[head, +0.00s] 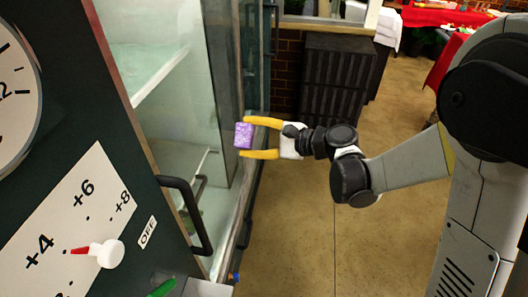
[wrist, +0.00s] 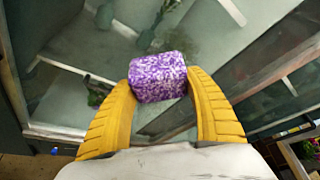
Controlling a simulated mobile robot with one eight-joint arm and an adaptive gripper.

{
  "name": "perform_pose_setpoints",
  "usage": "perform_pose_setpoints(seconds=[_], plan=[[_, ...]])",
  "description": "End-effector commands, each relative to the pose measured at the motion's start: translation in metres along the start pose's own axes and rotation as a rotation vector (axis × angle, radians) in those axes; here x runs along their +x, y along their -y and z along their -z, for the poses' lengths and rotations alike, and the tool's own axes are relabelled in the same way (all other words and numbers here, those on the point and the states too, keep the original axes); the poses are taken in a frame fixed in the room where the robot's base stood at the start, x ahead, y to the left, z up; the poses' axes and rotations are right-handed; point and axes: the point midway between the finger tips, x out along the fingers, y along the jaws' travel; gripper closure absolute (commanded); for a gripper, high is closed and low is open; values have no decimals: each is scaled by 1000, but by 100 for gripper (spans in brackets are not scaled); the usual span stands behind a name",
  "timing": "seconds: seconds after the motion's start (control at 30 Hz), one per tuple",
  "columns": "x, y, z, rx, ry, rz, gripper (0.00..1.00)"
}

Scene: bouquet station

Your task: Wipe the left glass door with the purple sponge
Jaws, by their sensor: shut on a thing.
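The purple sponge (head: 243,136) is a small speckled block between the yellow fingers of my gripper (head: 262,138). In the wrist view the sponge (wrist: 158,78) sits between both fingertips of my gripper (wrist: 160,85), which are shut on it. The glass door (head: 170,80) stands to the left of my gripper in the head view, with a dark handle (head: 187,205) low on it. In the wrist view the glass (wrist: 215,45) fills the background behind the sponge. I cannot tell whether the sponge touches the glass.
A dark panel with a dial (head: 15,85) and a temperature scale (head: 75,225) stands at the left. A dark slatted crate (head: 335,85) stands beyond my gripper. The floor (head: 300,240) to the right of the door is open. A red-covered table (head: 440,17) is far back.

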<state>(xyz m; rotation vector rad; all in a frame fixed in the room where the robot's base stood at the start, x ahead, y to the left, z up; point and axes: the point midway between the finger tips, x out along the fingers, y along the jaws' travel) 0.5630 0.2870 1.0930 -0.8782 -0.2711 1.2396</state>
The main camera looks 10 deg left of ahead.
Motion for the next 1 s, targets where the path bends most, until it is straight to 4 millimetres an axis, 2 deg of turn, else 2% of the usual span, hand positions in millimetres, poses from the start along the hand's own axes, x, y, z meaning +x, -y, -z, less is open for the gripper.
perform_pose_setpoints(seconds=[0.5,1.0], plan=[[46,0,-19,-2,1,-2,65],[51,0,-21,-1,0,-1,65]])
